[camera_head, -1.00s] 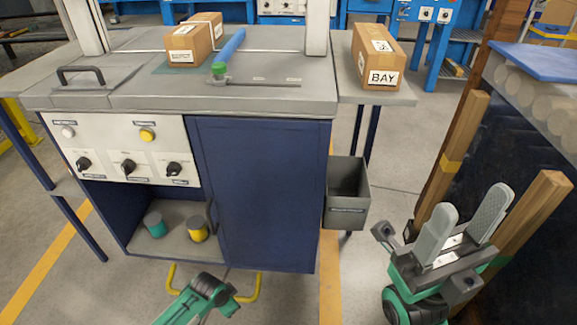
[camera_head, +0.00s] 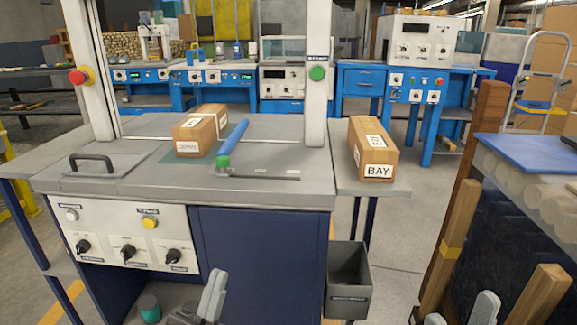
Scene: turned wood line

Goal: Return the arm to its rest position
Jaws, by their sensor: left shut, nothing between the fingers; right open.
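My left gripper (camera_head: 212,296) shows at the bottom edge in front of the blue cabinet, pointing up. Its grey fingers are shut with nothing between them. My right gripper (camera_head: 460,312) shows only as two grey fingertips at the bottom right, spread apart and empty. The rest of it is cut off by the frame edge. Both grippers are apart from the cartons.
A taped carton (camera_head: 196,136) and a blue bar with a green end (camera_head: 234,141) lie on the grey machine top (camera_head: 120,185). A carton marked BAY (camera_head: 372,150) is on the side shelf. A grey bin (camera_head: 348,285) hangs at right. Wooden posts (camera_head: 449,240) stand near my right gripper.

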